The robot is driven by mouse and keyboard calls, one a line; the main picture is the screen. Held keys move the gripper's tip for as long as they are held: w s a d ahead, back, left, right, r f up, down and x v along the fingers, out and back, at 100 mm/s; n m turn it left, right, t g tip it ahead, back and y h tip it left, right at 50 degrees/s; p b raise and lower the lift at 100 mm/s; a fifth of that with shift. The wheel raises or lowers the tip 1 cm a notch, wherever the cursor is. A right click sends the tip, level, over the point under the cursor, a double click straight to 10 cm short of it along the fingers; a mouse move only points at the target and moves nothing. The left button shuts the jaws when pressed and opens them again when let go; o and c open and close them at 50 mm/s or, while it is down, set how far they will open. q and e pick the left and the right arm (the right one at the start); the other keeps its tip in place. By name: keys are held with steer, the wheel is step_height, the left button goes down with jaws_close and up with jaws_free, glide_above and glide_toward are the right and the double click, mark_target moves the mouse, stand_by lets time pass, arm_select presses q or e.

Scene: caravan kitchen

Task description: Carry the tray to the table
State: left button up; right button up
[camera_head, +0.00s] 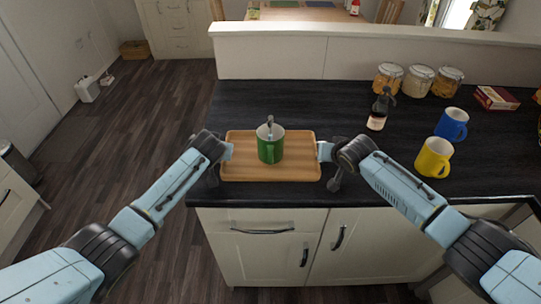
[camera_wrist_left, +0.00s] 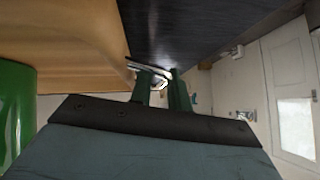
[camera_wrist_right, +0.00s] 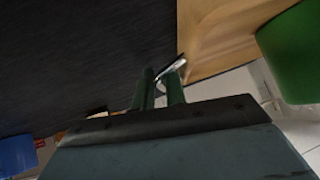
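The wooden tray (camera_head: 236,170) lies on the dark worktop near its front edge, with a green mug (camera_head: 270,150) holding a spoon (camera_head: 269,122) upright on it. My left gripper (camera_head: 226,151) is at the tray's left end. In the left wrist view its fingers (camera_wrist_left: 165,88) are close together at a thin metal handle (camera_wrist_left: 148,70) and look shut on it. My right gripper (camera_head: 322,151) is at the right end. In the right wrist view its fingers (camera_wrist_right: 160,85) look shut on the other handle (camera_wrist_right: 174,67). Finger contact is partly hidden.
A dark bottle (camera_head: 378,110), yellow mug (camera_head: 434,158), blue mug (camera_head: 452,125), glass jars (camera_head: 418,81) and a small box (camera_head: 496,98) stand right of the tray. A low white wall (camera_head: 370,65) backs the worktop. The wooden table (camera_head: 305,14) is beyond it. Open floor (camera_head: 140,120) lies left.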

arm_select(q)
steer(key=shift+c, duration=0.4)
arm_select(e)
steer(key=shift+c, duration=0.3)
arm_select(q)
jaws_close()
arm_select(e)
jaws_close()
arm_select(q)
steer(key=shift+r, duration=0.2)
arm_select(e)
steer(key=shift+r, duration=0.2)
